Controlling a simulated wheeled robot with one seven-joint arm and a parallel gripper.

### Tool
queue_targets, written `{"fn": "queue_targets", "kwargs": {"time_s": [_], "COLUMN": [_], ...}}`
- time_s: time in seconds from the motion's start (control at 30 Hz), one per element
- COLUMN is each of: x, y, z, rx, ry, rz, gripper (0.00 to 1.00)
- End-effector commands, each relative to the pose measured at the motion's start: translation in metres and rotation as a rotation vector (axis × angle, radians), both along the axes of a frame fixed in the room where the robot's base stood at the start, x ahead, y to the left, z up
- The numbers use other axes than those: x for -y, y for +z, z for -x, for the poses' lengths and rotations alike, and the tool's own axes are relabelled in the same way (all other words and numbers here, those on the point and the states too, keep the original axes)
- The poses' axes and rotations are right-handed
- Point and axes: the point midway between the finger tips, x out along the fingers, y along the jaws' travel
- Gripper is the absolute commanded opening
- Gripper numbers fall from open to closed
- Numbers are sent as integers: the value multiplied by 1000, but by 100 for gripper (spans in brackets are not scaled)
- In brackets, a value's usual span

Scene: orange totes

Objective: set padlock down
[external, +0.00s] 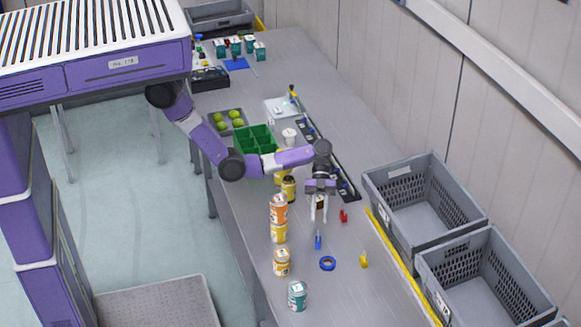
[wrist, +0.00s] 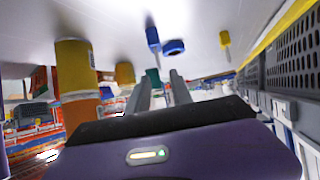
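My gripper (external: 319,217) points down over the grey workbench (external: 357,298), right of the stacked cans. Its two fingers are apart, and they also show apart in the wrist view (wrist: 161,82), with nothing visibly clamped at their tips. In the external view a small brown and dark patch (external: 320,203) shows between the fingers near the palm. I cannot tell whether it is the padlock or whether it touches the fingers. No other thing is clearly a padlock. A small red item (external: 343,215) lies right of the gripper.
A blue-handled tool (external: 318,240), blue tape ring (external: 327,263) and yellow-handled item (external: 363,260) lie in front. An orange can (external: 278,209) stands on a yellow one, with a teal can (external: 297,296) nearer. Grey crates (external: 425,205) line the right.

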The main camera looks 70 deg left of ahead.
Motion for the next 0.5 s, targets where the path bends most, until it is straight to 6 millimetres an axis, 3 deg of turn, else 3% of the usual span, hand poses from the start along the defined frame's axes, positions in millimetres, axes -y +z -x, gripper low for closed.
{"fn": "queue_targets", "kwargs": {"time_s": [0.2,0.5], "x": [-32,-45], "y": [21,29], "z": [-14,-18], "rx": [1,0], "ry": [3,-1], "rz": [-1,0], "gripper": [27,27]}}
